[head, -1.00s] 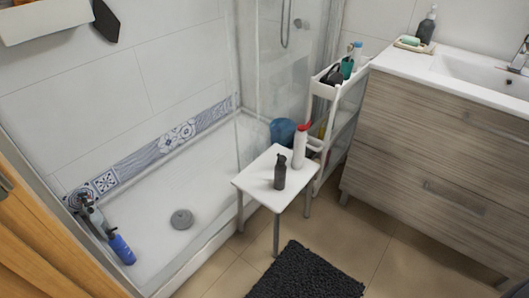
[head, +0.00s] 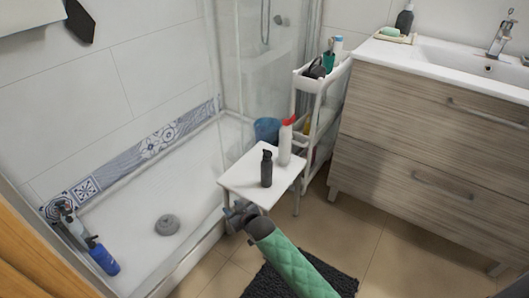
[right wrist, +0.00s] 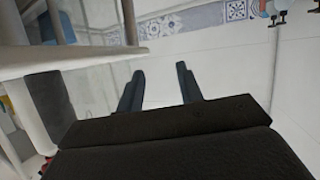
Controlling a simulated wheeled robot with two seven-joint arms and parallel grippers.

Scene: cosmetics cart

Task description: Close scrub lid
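A white bottle with a red top (head: 285,146) stands upright on a small white stool (head: 240,180). A dark pump-type bottle (head: 266,170) stands beside it, nearer to me. No label reads as scrub, and I cannot tell which lid is meant or whether the red top is open. My right gripper (head: 240,213) is low at the stool's front left edge, below the bottles and apart from them. In the right wrist view its two fingers (right wrist: 160,88) are apart with nothing between them. My left gripper is not in view.
A white cart (head: 318,85) with toiletries stands behind the stool, beside a wooden vanity (head: 420,130). A blue bucket (head: 266,130) is behind the stool. The shower tray (head: 150,185) lies left, with a blue bottle (head: 104,259). A dark mat (head: 265,282) lies in front.

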